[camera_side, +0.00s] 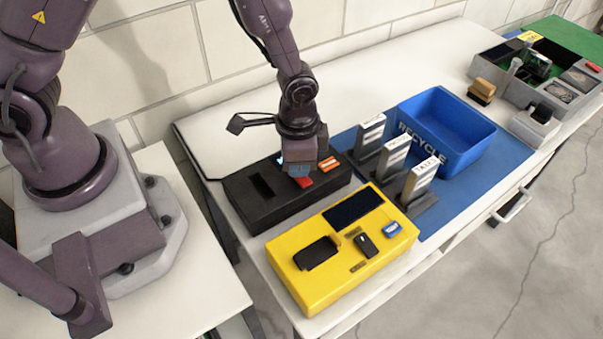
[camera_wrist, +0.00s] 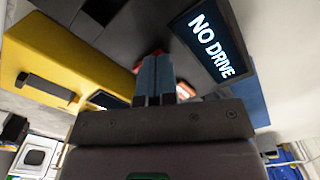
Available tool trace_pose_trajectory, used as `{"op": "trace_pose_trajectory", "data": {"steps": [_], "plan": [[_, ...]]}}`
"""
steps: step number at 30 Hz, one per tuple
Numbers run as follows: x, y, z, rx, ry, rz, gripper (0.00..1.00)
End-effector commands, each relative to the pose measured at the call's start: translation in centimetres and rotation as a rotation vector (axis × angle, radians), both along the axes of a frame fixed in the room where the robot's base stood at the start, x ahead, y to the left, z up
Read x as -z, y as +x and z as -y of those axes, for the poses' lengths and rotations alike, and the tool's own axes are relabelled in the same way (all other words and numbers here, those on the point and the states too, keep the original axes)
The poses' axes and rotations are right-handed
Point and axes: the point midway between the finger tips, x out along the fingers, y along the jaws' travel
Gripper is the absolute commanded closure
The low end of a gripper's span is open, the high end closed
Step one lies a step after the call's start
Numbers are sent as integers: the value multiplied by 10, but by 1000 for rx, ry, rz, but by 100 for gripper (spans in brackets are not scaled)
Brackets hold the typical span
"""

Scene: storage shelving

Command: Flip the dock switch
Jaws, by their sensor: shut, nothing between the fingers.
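The black dock box (camera_side: 243,199) sits on the white bench, with a dark slot on its left part and a red switch-like part (camera_side: 304,183) on top. An orange part (camera_side: 329,163) lies to the right of the red one. The dock's screen (camera_wrist: 208,38) reads "NO DRIVE" in the wrist view. My gripper (camera_side: 298,171) points down over the dock, shut and empty, its tips at or just above the red part. In the wrist view the fingers (camera_wrist: 155,77) partly hide the red part (camera_wrist: 156,53); I cannot tell whether they touch.
A yellow box (camera_side: 310,288) with a dark panel and small devices stands in front of the dock. Upright labelled holders (camera_side: 393,160) stand close to its right, beside a blue RECYCLE bin (camera_side: 452,140). A grey tray (camera_side: 497,72) is at the far right.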

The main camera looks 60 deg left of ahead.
Motion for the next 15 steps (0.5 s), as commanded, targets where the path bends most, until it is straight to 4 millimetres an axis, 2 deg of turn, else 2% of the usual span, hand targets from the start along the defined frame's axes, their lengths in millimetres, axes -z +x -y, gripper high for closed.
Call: {"op": "trace_pose_trajectory", "data": {"steps": [4,15], "plan": [[-4,0,0,0,-2,3,100],[-34,1,0,0,-2,3,100]]}}
